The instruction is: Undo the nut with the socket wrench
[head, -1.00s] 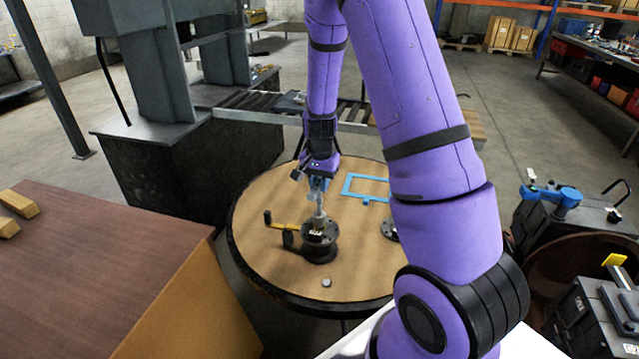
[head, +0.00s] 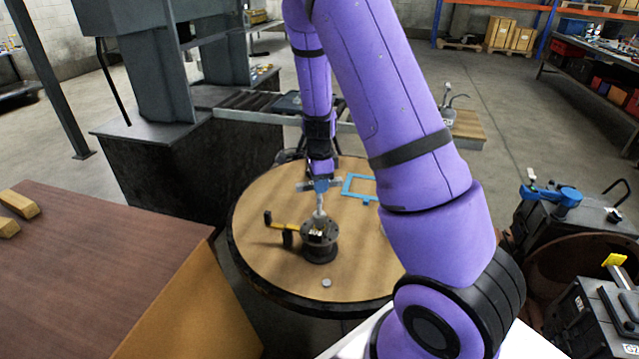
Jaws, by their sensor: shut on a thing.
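A round wooden-topped table (head: 265,265) carries a dark flanged fixture (head: 320,250). A silver socket wrench (head: 320,207) stands roughly upright on top of the fixture, its lower end down at the flange. My gripper (head: 320,184) points down above the fixture and is shut on the upper end of the wrench. The nut is too small or hidden under the wrench to make out.
A yellow-handled part (head: 288,228) sticks out left of the fixture. A blue rectangular outline (head: 347,187) lies on the table behind it, and a small grey disc (head: 326,282) lies in front. A brown bench (head: 110,260) stands at left. My arm hides the table's right side.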

